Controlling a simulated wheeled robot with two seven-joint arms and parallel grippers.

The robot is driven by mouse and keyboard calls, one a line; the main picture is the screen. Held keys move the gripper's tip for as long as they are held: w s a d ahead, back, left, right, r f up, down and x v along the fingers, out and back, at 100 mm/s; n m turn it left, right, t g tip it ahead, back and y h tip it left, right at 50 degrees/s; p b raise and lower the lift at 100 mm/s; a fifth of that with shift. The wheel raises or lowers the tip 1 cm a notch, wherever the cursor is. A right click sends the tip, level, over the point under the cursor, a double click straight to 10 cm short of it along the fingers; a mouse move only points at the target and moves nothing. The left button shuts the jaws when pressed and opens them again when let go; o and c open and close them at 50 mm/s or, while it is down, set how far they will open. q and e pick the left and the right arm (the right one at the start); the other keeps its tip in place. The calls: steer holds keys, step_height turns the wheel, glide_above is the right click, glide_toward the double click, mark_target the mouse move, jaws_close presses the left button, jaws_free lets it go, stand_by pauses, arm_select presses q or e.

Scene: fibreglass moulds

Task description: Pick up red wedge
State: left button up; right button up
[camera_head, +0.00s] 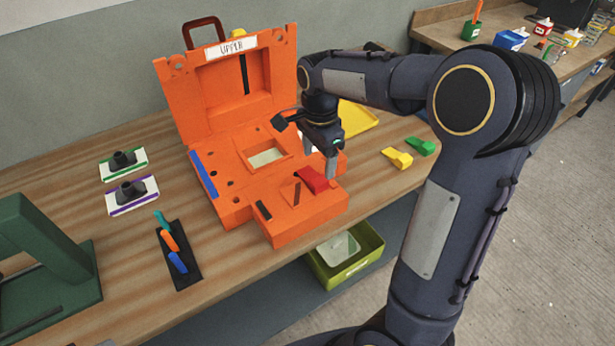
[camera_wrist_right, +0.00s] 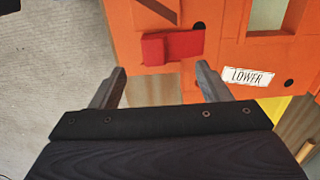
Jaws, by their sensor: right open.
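The red wedge (camera_head: 314,179) lies on the lower half of the orange mould (camera_head: 308,211), near its right edge. It also shows in the right wrist view (camera_wrist_right: 174,46), just beyond the fingertips and between their lines. My right gripper (camera_head: 320,170) is open and empty, its fingers pointing down close to the wedge. In the right wrist view its two fingers (camera_wrist_right: 161,71) stand apart with nothing between them. My left gripper is not in view.
The mould's lid, marked UPPER (camera_head: 230,80), stands raised behind. A yellow wedge (camera_head: 397,158) and a green wedge (camera_head: 421,146) lie on the bench to the right. A yellow tray (camera_head: 358,117) is behind my gripper. A green bin (camera_head: 347,262) sits below the bench.

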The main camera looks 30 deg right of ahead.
mark_target(317, 178)
step_height(317, 178, down, 6)
steer(key=shift+a+r+p, duration=0.15)
steer(key=shift+p, duration=0.15)
steer(key=shift+s, duration=0.1)
steer(key=c, duration=1.5)
